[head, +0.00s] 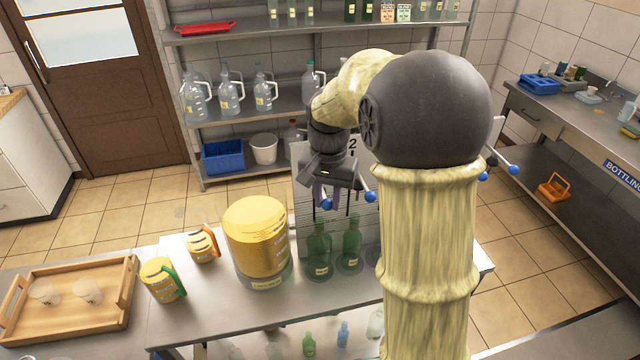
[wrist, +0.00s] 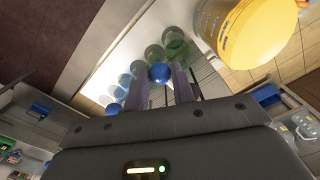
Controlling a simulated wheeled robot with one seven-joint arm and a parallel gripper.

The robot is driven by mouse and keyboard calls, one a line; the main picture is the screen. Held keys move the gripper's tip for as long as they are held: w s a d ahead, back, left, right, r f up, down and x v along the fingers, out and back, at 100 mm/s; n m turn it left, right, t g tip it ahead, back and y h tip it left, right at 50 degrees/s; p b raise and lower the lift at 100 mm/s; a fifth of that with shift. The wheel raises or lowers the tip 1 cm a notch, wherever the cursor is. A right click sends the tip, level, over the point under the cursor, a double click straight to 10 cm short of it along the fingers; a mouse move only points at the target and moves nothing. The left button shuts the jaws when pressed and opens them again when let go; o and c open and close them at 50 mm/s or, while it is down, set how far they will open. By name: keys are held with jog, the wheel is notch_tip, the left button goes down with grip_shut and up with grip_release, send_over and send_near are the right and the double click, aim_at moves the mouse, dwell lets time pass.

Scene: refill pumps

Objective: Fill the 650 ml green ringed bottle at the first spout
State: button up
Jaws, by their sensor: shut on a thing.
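My gripper (head: 334,192) hangs below my arm in front of a pale panel marked 2. In the wrist view its two fingers (wrist: 163,88) are shut on a blue round knob (wrist: 159,73), which shows at their tips. The knob also shows in the head view (head: 327,204). Two green bottles stand upright on the steel counter below the gripper, one on the left (head: 319,254) and one on the right (head: 351,246). I cannot tell which is ringed or 650 ml, nor any fill level. The first spout is hidden.
A second blue knob (head: 370,196) is just right of my gripper. A large yellow container (head: 257,243) stands left of the bottles, with two small yellow jugs (head: 162,281) (head: 203,245) beside it. A wooden tray (head: 118,318) with glasses is at the far left. My arm hides the counter's right part.

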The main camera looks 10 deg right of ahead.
notch_tip(320, 180, down, 8)
jog(key=b, duration=0.5)
jog(key=shift+f, duration=0.25)
jog(key=shift+f+b, duration=0.5)
dwell(6.4)
